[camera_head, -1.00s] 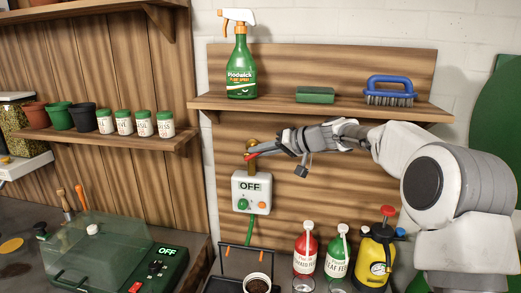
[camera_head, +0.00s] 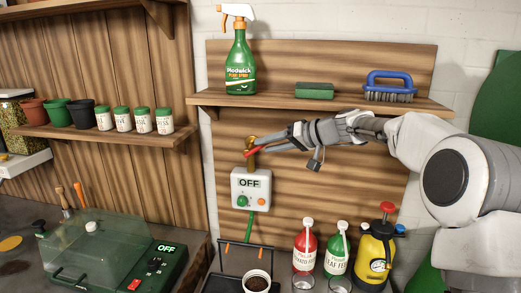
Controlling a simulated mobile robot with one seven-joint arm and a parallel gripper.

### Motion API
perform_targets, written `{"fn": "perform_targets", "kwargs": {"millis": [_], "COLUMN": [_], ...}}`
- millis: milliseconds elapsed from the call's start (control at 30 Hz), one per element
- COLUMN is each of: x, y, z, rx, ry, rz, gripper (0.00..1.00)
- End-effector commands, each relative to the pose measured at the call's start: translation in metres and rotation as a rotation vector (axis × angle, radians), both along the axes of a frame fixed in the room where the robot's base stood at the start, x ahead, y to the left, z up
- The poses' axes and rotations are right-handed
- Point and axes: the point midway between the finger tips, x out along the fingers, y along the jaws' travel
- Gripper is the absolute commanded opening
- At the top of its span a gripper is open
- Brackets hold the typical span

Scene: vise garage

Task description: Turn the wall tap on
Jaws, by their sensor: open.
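The wall tap (camera_head: 250,142) is brass and sits on the wooden wall panel, just above a white box (camera_head: 250,190) whose display reads OFF. Its red lever (camera_head: 252,152) shows at the tap's front, slanting up to the right. My gripper (camera_head: 266,147) reaches in from the right with its fingertips close beside the red lever. The jaws are open, seen from the side. I cannot tell whether a finger touches the lever. The fingers partly hide the tap's right side.
Above is a shelf (camera_head: 340,107) with a green spray bottle (camera_head: 240,65), a green sponge (camera_head: 314,91) and a blue brush (camera_head: 389,88). Below stand red (camera_head: 306,250) and green (camera_head: 338,252) bottles and a yellow sprayer (camera_head: 375,255). The panel around the tap is clear.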

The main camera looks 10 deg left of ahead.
Motion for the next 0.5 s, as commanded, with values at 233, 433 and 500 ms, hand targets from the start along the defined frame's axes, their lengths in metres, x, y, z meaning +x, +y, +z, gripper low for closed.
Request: {"fn": "perform_targets", "kwargs": {"millis": [233,433,500], "x": [-0.009,-0.012,-0.012], "y": [-0.031,-0.036,-0.036], "z": [0.013,0.016,0.017], "rx": [0.000,0.000,-0.001], "ry": [-0.001,-0.001,0.000], "rz": [-0.001,0.000,0.001], "gripper": [0.46,0.46,0.46]}}
